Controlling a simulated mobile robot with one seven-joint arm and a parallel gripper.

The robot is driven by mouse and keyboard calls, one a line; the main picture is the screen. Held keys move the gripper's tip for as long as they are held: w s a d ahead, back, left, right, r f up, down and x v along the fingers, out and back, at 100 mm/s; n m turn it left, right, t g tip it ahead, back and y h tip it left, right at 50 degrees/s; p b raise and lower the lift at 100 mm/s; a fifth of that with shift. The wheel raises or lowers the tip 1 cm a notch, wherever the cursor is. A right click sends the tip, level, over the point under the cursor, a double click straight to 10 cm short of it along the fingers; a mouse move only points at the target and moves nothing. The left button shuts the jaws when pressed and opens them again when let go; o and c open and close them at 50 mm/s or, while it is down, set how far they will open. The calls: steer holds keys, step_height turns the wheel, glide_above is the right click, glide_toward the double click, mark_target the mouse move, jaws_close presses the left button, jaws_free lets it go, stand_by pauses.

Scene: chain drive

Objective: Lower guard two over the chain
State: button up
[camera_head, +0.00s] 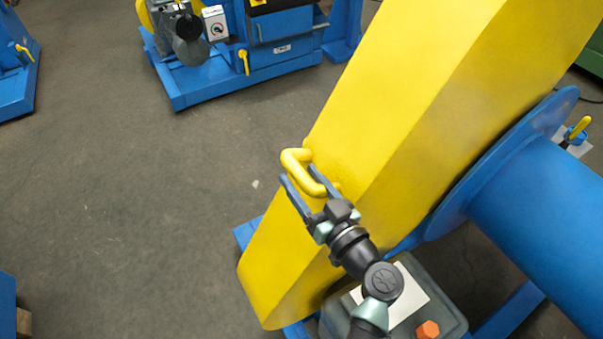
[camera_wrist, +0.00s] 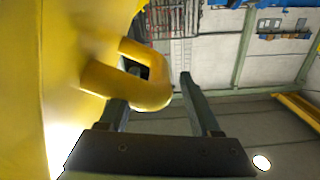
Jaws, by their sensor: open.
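A large yellow guard (camera_head: 395,110) slants from the top right down to the lower middle of the head view. It also fills the left of the wrist view (camera_wrist: 20,90). A yellow loop handle (camera_head: 293,160) stands out from its side face. My gripper (camera_head: 297,174) is open at this handle. In the wrist view, the outer bar of the handle (camera_wrist: 150,92) appears to lie between the two open fingers (camera_wrist: 160,73), with the left finger partly hidden behind it. I cannot tell whether the fingers touch it. No chain is visible.
A big blue cylinder with a round flange (camera_head: 545,195) stands right of the guard. A grey box with an orange knob (camera_head: 428,329) sits below my arm. Blue machines (camera_head: 275,62) stand at the back. The grey floor (camera_head: 130,200) on the left is clear.

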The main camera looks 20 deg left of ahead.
steer(key=shift+w+a, duration=0.25)
steer(key=shift+a, duration=0.05)
jaws_close()
stand_by(1.3)
